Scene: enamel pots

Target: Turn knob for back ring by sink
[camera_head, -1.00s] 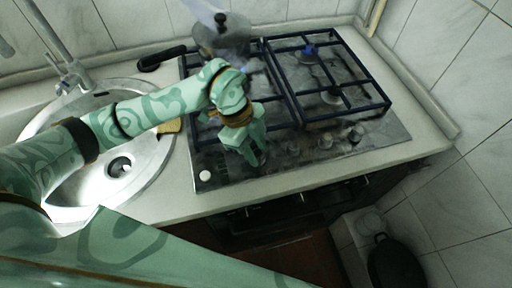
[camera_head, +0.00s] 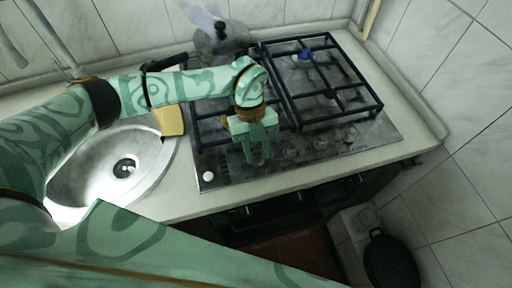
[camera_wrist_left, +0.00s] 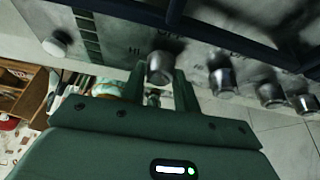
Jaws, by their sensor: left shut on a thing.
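My left gripper (camera_head: 258,158) is over the front edge of the steel hob (camera_head: 226,171), pointing down. In the left wrist view its two fingers stand on either side of the leftmost metal knob (camera_wrist_left: 160,68) and are shut on it. In the head view the fingers largely hide this knob. The sink (camera_head: 85,180) is left of the hob. My right gripper is not in view.
More knobs (camera_head: 320,142) run to the right of the held one. A white button (camera_head: 208,175) is to its left. A yellow sponge-like block (camera_head: 170,120) lies by the sink. The black grate (camera_head: 285,95) rises behind the knobs. A dark pan (camera_head: 388,262) is low at right.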

